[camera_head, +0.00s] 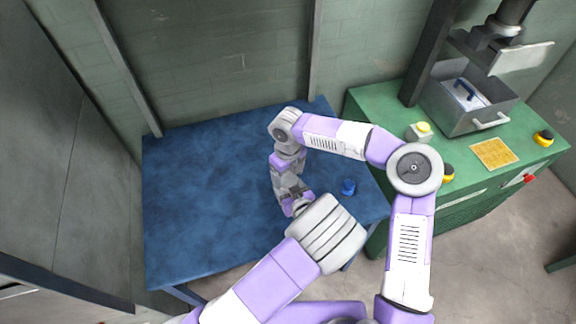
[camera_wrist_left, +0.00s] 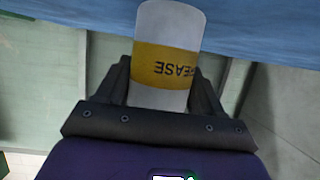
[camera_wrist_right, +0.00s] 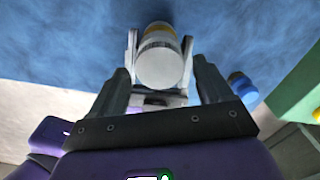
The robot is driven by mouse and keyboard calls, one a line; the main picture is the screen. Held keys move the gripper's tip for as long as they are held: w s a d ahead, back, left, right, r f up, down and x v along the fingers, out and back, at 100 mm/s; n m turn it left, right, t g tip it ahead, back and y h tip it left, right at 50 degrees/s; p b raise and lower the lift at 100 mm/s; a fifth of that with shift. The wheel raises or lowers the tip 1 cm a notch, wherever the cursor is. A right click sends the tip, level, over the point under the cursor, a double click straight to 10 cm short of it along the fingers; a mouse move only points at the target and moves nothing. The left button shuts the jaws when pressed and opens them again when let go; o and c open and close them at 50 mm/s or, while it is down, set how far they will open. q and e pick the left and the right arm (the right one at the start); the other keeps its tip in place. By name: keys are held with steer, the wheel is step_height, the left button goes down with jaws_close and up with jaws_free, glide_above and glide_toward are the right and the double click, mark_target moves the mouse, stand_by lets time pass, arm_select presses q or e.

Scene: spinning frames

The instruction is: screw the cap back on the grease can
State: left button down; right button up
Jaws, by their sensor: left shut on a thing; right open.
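The grease can (camera_wrist_left: 168,55) is white with a yellow band reading GREASE. My left gripper (camera_wrist_left: 163,80) is shut on it, with a finger on each side. The right wrist view shows the can's round pale end (camera_wrist_right: 160,68) facing that camera. My right gripper (camera_wrist_right: 162,80) is open around the line of sight to this end; contact cannot be told. In the head view my right gripper (camera_head: 292,196) hangs over the table, and my left wrist hides the can. A small blue cylinder (camera_head: 348,187), which looks like the cap, stands on the table, also in the right wrist view (camera_wrist_right: 241,88).
The blue table (camera_head: 200,200) is mostly bare, with free room left of my grippers. A wall stands behind.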

steer(key=shift+f, duration=0.55)
steer(key=c, duration=1.1)
steer(key=m, duration=0.9)
steer(key=shift+m, duration=0.3)
steer(key=o, duration=1.2)
steer(key=shift+c, duration=0.2)
